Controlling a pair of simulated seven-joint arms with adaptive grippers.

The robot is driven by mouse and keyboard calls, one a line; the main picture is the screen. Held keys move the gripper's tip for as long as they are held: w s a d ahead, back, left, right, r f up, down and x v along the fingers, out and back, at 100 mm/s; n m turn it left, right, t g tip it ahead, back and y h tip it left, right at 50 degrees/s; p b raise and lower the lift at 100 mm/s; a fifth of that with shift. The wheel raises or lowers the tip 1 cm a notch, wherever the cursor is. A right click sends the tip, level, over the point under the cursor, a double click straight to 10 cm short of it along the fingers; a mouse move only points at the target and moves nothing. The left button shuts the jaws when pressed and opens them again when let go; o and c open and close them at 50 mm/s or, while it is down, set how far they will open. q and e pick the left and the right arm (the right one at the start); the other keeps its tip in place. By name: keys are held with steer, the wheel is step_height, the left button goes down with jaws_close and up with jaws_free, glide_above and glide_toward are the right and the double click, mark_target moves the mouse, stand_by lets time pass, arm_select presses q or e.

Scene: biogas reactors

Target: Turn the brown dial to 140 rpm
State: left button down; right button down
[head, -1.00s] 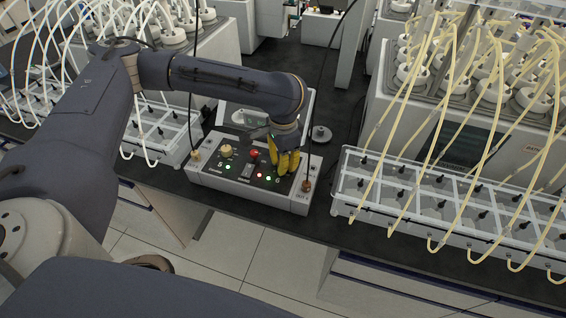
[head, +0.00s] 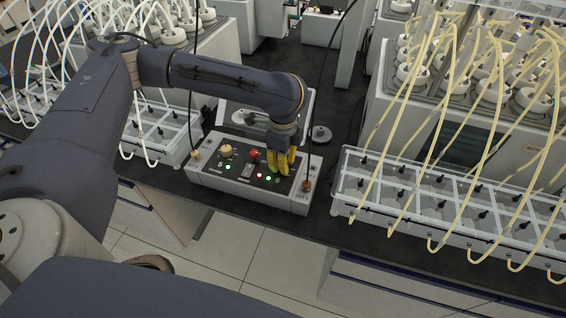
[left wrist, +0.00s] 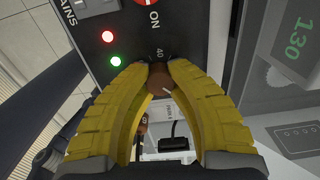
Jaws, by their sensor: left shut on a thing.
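The brown dial (left wrist: 158,80) is on the dark panel of the control box (head: 215,183). In the left wrist view a light pointer line shows on the dial, and the scale number 40 is printed beside it. My left gripper (left wrist: 157,68) has its yellow fingers closed on both sides of the dial. In the head view the left gripper (head: 281,170) reaches down to the right part of the box, and its fingers hide the dial. My right gripper is not in view.
The box also carries a cream dial (head: 226,151), a red button (head: 254,154) and lit green and red lamps. A white bottle rack (head: 345,200) with yellow tubes stands to the right. Another rack with white tubes stands to the left.

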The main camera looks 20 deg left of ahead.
arm_select(q)
steer(key=shift+m, duration=0.6)
steer(key=c, duration=1.1)
jaws_free()
steer(key=shift+o, duration=0.2)
step_height(320, 180, up, 12)
